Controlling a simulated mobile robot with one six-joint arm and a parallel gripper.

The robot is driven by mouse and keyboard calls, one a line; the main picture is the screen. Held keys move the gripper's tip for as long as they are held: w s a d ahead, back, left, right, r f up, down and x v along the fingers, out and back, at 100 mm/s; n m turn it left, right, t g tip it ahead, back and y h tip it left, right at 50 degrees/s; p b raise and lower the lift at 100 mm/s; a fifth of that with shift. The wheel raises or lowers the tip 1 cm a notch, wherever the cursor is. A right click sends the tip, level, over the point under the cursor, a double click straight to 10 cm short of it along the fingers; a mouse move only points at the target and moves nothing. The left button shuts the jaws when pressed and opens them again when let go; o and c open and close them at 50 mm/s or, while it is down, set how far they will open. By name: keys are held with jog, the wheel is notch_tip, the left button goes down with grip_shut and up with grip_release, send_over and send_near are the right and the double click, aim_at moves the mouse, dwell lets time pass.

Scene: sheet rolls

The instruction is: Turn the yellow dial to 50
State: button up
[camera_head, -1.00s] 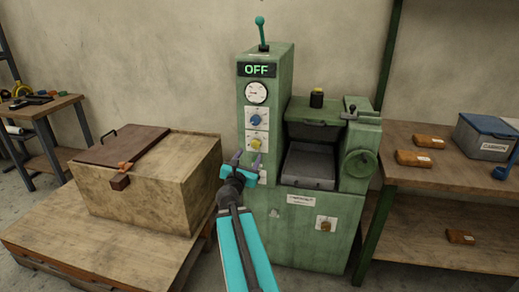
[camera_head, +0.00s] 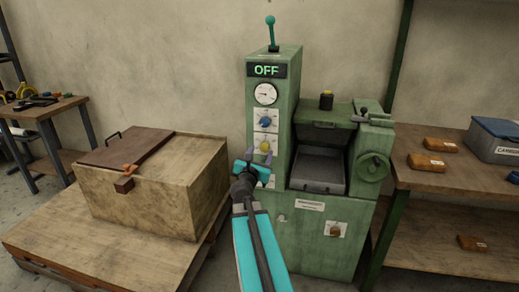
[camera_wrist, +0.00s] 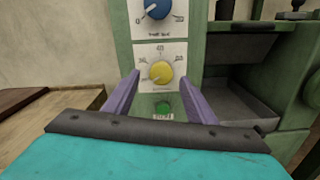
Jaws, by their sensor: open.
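The yellow dial (camera_head: 264,146) is on a white scale plate on the front of the green machine (camera_head: 330,225), below a blue dial (camera_head: 265,121). In the wrist view the yellow dial (camera_wrist: 161,72) shows above and between my fingertips, with scale marks around it; its exact setting is too small to read. My gripper (camera_head: 259,157) is open and empty, just in front of and slightly below the yellow dial. In the wrist view its two purple fingers (camera_wrist: 161,80) stand apart on either side of the dial's plate, and I see no contact with the dial.
A green button (camera_wrist: 163,109) sits below the yellow dial. The machine's display (camera_head: 267,70) reads OFF, with a gauge (camera_head: 265,94) under it. A wooden crate (camera_head: 155,190) stands left of my arm, and a shelf (camera_head: 455,180) with packages stands right.

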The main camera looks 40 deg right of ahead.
aim_at(263, 148)
jog(key=shift+x, duration=1.15)
jog(key=shift+w+d, duration=0.25)
jog(key=shift+d, duration=0.65)
jog(key=shift+w+a, duration=0.15)
jog(key=c, duration=1)
jog(key=shift+d, duration=0.25)
jog(key=shift+c, duration=0.2)
jog(key=shift+a+f, duration=0.1)
jog(key=shift+a, duration=0.15)
